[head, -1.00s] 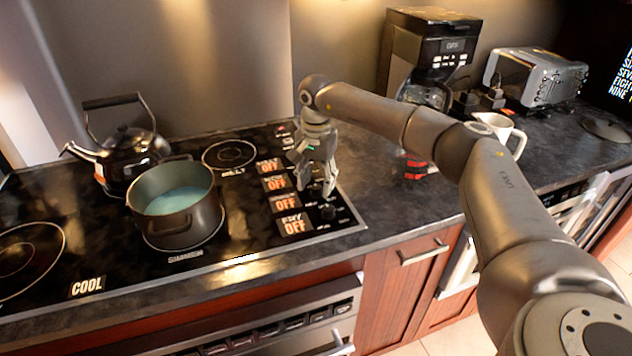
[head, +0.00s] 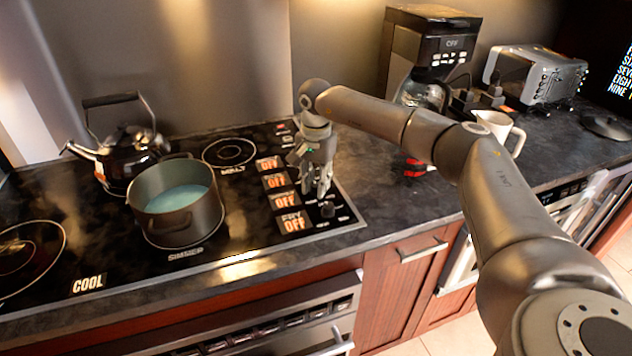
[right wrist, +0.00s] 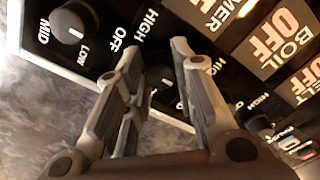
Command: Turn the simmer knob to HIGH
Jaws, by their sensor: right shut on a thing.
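My right gripper (head: 316,192) points down at the knob column on the right edge of the cooktop. In the right wrist view, its two fingers (right wrist: 156,50) are shut around the dark simmer knob (right wrist: 161,80), which is partly hidden between them. The simmer display (head: 284,201) reads OFF. In the right wrist view, only the end of the simmer label (right wrist: 240,8) shows at the top edge. HIGH and OFF marks are printed beside the knob. My left gripper is not in view.
The fry knob (head: 327,210) stands close in front of the gripper; it also shows in the right wrist view (right wrist: 72,22). A pot (head: 178,215) of bluish liquid and a black kettle (head: 125,150) stand left. A coffee maker (head: 430,50), white mug (head: 500,130) and toaster (head: 535,75) stand right.

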